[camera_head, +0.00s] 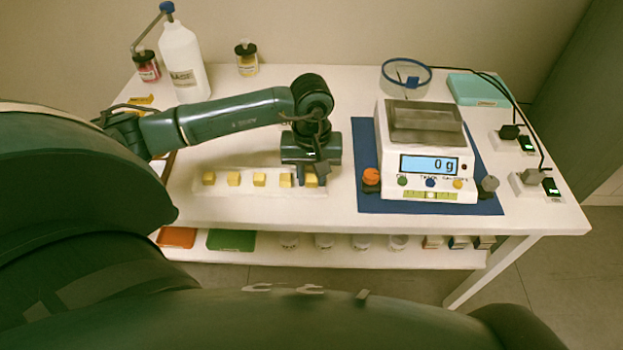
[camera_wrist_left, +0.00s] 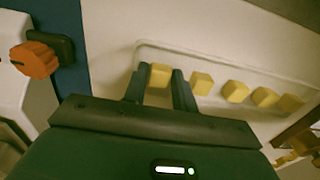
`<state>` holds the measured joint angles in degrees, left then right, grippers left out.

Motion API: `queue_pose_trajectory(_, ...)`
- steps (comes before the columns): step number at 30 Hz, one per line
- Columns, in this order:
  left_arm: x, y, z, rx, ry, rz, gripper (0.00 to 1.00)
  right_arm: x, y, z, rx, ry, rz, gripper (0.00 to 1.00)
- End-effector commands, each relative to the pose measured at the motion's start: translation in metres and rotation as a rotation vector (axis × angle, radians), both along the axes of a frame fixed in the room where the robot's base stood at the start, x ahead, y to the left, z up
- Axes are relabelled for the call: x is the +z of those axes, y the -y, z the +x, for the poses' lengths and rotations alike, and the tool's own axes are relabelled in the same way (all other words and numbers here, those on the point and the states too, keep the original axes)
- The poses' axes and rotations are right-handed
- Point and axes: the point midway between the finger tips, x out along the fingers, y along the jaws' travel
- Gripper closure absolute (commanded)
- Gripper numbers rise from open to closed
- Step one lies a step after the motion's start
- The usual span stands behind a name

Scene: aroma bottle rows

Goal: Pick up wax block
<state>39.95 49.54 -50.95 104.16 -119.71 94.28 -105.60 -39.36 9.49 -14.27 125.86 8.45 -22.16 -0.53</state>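Several small yellow wax blocks stand in a row on a long white tray (camera_head: 240,185) on the table. Four of them, such as this wax block (camera_head: 209,178), stand free to the left of my left gripper (camera_head: 312,181). The gripper points down at the right end of the row. In the left wrist view its two dark fingers (camera_wrist_left: 160,78) lie against both sides of the end wax block (camera_wrist_left: 160,74), with no clear gap. The block looks level with the others, and its underside is hidden. My right gripper is out of view.
A scale (camera_head: 425,150) reading 0 g stands on a blue mat (camera_head: 378,203) right of the gripper, with an orange knob (camera_head: 371,176) close by. A white bottle (camera_head: 184,65) and small jars stand behind.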

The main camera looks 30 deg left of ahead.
Motion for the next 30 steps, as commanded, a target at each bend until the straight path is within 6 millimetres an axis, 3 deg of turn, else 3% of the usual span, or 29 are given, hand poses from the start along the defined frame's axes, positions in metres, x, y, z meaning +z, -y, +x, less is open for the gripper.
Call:
queue_pose_trajectory(9,0.0,0.0,0.0,0.0,0.0,0.0,0.99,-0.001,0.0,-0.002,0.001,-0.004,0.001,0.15)
queue_pose_trajectory(17,0.003,0.0,0.0,0.0,0.001,0.0,0.99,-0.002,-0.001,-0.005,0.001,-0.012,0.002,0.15)
queue_pose_trajectory(20,0.013,-0.001,0.001,0.0,0.004,0.0,1.0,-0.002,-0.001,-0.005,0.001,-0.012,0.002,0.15)
queue_pose_trajectory(30,0.079,0.0,0.001,0.0,0.005,0.001,1.0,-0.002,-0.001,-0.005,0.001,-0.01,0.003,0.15)
